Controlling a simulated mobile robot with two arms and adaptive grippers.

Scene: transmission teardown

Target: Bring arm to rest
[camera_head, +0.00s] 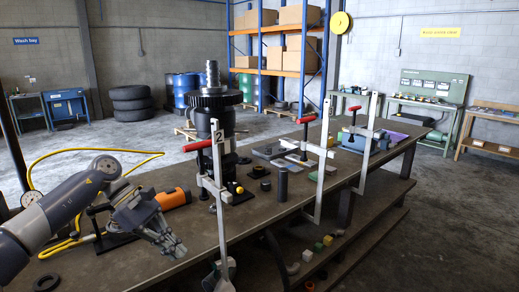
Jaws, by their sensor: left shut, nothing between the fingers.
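My left arm (60,215) comes in from the left over the workbench (125,262). Its gripper (177,248) is shut with nothing between its fingers. The fingers point down and to the right, close above the bench top; I cannot tell whether they touch it. The gripper is to the left of the nearest upright bar clamp (217,180), apart from it. An orange and black tool (174,198) lies just behind the gripper.
A dark geared shaft assembly (212,102) stands on the bench behind the nearest clamp. More red-handled clamps (323,150) stand along the bench edge. A yellow hose (98,150) loops behind my arm. A dark ring (46,282) lies at the front left. Small blocks (318,247) sit on the lower shelf.

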